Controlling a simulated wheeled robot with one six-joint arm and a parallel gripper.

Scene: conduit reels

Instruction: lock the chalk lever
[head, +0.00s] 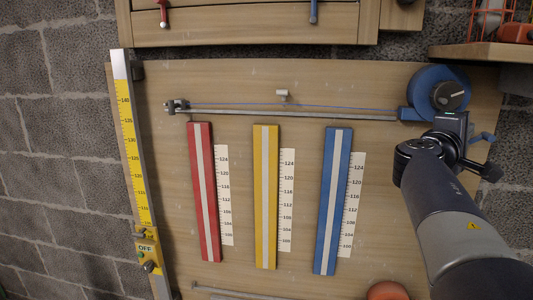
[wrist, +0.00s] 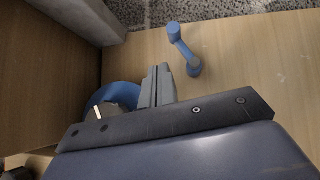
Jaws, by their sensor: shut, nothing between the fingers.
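The blue chalk reel (head: 436,88) is mounted at the upper right of the wooden board in the head view, with a dark round knob (head: 449,96) bearing a pale mark. The reel (wrist: 125,95) and knob also show in the wrist view, partly hidden by my gripper. A blue crank-like lever (wrist: 183,50) stands off the board, beyond and right of my fingers; it also shows in the head view (head: 483,137). I cannot tell which of these is the chalk lever. My gripper (wrist: 157,75) is shut and empty beside the reel, apart from the blue lever.
A blue string runs left from the reel above a metal rail (head: 290,112) to a dark clamp (head: 176,105). Red (head: 203,190), yellow (head: 266,195) and blue (head: 333,200) strips hang below. A shelf (head: 480,52) juts out above the reel.

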